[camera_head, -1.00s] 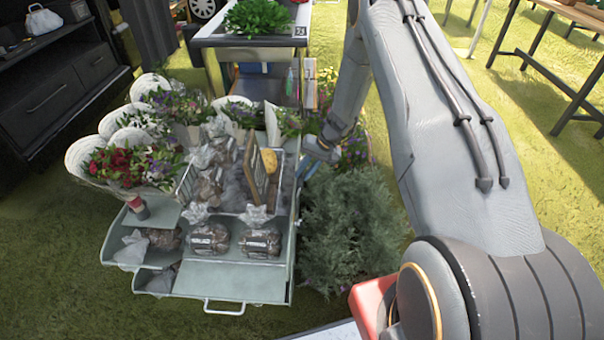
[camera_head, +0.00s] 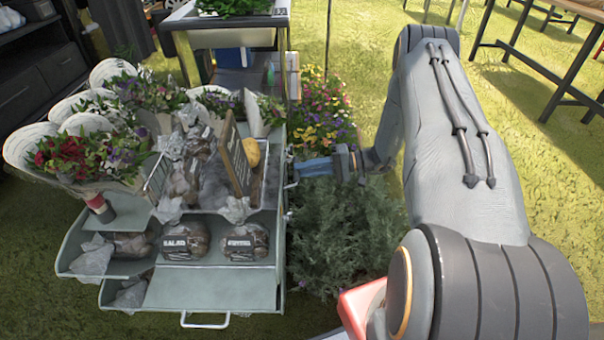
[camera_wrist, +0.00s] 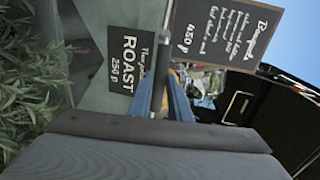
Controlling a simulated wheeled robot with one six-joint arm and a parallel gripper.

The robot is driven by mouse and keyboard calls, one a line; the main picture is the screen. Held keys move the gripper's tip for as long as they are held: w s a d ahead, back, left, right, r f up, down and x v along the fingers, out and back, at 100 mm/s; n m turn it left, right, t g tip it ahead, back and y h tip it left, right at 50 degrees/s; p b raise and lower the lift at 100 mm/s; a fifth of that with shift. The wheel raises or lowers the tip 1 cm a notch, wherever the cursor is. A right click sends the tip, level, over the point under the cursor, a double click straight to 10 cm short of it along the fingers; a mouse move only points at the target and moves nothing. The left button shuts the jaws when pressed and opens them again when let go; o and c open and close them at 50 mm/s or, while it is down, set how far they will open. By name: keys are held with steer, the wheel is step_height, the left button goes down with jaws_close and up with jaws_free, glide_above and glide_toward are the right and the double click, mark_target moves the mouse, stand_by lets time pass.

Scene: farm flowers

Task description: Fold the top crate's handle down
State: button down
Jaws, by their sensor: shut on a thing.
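The grey-green top crate (camera_head: 262,275) is part of a stepped stack holding flowers, bagged goods and signs. My gripper (camera_head: 298,170) is at the stack's right side, above a bushy plant. In the wrist view, its blue fingers (camera_wrist: 167,95) are close together beside a pale crate wall (camera_wrist: 98,30). A white handle (camera_head: 205,323) hangs out at the stack's lower front, away from my gripper.
A green bush (camera_head: 340,235) stands right of the stack, under my gripper. Wrapped bouquets (camera_head: 75,155) crowd its left side. A dark ROAST sign (camera_wrist: 130,60) and a second sign (camera_wrist: 225,30) are close to my fingers.

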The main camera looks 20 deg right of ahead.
step_height(320, 180, down, 2)
steer(key=t+y+b, duration=0.1)
steer(key=y+b, duration=0.2)
steer(key=b, duration=0.1)
steer(key=shift+s+f, duration=0.15)
steer(key=shift+b, duration=0.3)
steer(key=c, duration=1.6)
jaws_free()
steer(key=shift+a+y, duration=0.15)
steer(key=shift+y, duration=0.15)
steer(key=shift+c, duration=0.2)
steer(key=shift+d, duration=0.2)
